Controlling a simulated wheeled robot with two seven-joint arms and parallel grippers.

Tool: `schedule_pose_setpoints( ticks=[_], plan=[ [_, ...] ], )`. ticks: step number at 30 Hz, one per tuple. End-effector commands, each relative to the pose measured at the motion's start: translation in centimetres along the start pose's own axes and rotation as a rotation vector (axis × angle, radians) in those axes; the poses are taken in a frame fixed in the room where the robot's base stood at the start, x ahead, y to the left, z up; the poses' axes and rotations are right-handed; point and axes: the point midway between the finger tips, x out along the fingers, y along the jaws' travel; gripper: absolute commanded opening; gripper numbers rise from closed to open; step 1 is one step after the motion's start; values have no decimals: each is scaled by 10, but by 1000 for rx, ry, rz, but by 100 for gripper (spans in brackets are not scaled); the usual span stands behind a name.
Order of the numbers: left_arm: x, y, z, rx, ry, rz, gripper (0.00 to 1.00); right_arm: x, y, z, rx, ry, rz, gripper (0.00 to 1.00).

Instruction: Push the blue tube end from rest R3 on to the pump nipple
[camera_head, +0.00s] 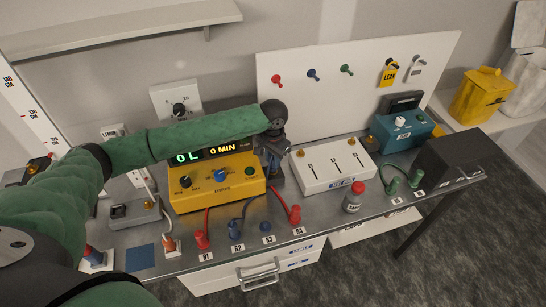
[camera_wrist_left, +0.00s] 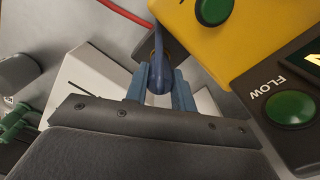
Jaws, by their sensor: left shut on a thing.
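My left gripper (camera_head: 272,160) is low at the right end of the yellow pump (camera_head: 208,189), in front of the white panel's left edge. In the left wrist view its two blue-grey fingers (camera_wrist_left: 159,88) are shut on the blue tube end (camera_wrist_left: 158,72), one on each side. A blue tube runs up from between the fingers. A dark round part, apparently the pump nipple (camera_wrist_left: 178,50), shows just behind the tube end by the yellow housing. I cannot tell whether the two touch. My right gripper is not in view.
A red tube arcs from rest R4 (camera_head: 295,215) close by the gripper. Blue rest R2 (camera_head: 235,229) and red rest R1 (camera_head: 202,240) stand to the left. The white switch box (camera_head: 332,166) is close on the right, with a red-capped jar (camera_head: 353,200) in front.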

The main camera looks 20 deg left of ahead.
Motion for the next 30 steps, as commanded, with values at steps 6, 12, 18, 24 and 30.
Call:
schedule_pose_setpoints(
  ticks=[6,12,18,24,30],
  plan=[
    [5,0,0,0,-1,0,0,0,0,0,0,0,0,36],
    [5,0,0,0,0,0,50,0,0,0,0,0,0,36],
    [5,0,0,0,0,0,50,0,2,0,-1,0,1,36],
    [-5,-1,-1,0,2,-1,50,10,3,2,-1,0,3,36],
    [-35,-1,-1,0,3,-1,50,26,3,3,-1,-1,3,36]
  ],
)
